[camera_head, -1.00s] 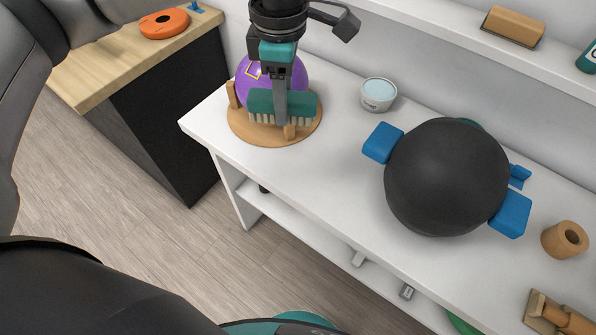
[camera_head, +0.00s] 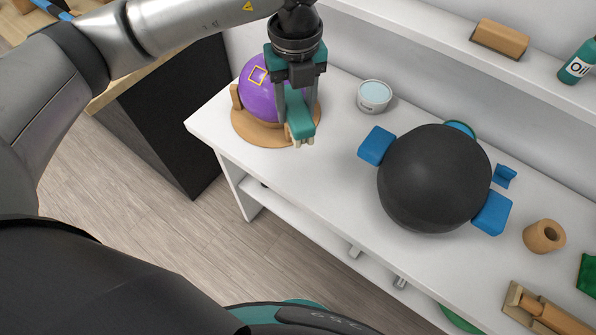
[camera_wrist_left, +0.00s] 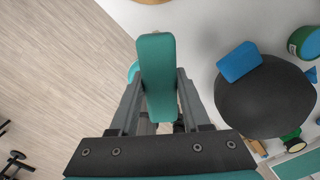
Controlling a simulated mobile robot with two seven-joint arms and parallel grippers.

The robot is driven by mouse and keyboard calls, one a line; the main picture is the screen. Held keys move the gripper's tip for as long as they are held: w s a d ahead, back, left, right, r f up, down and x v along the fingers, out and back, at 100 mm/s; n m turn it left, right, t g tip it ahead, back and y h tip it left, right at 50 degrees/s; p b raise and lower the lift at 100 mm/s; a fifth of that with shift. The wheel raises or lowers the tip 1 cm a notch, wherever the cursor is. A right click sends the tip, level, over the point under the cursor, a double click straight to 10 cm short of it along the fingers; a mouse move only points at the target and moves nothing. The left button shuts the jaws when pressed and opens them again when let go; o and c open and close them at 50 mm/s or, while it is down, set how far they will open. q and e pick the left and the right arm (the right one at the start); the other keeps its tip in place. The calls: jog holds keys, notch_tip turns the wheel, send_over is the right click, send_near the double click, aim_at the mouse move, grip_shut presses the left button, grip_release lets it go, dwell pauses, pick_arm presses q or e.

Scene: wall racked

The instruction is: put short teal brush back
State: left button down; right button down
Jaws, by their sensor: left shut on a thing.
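My left gripper (camera_head: 297,108) is shut on the short teal brush (camera_head: 301,124), which has a teal back and pale bristles. It holds the brush in front of the purple ball, near the table's left end. The brush appears nearly end-on in the head view, and I cannot tell whether it clears the wooden base. In the left wrist view the teal back (camera_wrist_left: 157,65) lies between the two fingers. My right gripper is not in view.
A purple ball (camera_head: 257,100) stands on a round wooden base (camera_head: 246,131) on the white table (camera_head: 300,178). A pale tin (camera_head: 375,96), a large black ball (camera_head: 435,180) between blue blocks (camera_head: 377,146) and a wooden ring (camera_head: 544,236) stand to the right. A shelf runs behind.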

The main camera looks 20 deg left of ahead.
pick_arm(q)
jog(key=n, duration=0.3)
jog(key=shift+d+r+n+p, duration=0.1)
jog(key=shift+d+n+p, duration=0.05)
jog(key=shift+n+p, duration=0.2)
jog(key=n, duration=0.3)
jog(key=shift+n+p, duration=0.35)
notch_tip(320, 180, down, 16)
jog(key=shift+r, duration=0.25)
notch_tip(320, 180, down, 3)
jog(key=shift+s+r+b, duration=0.1)
jog(key=shift+b, duration=0.2)
jog(key=shift+f+p, duration=0.3)
jog(key=shift+f, duration=0.45)
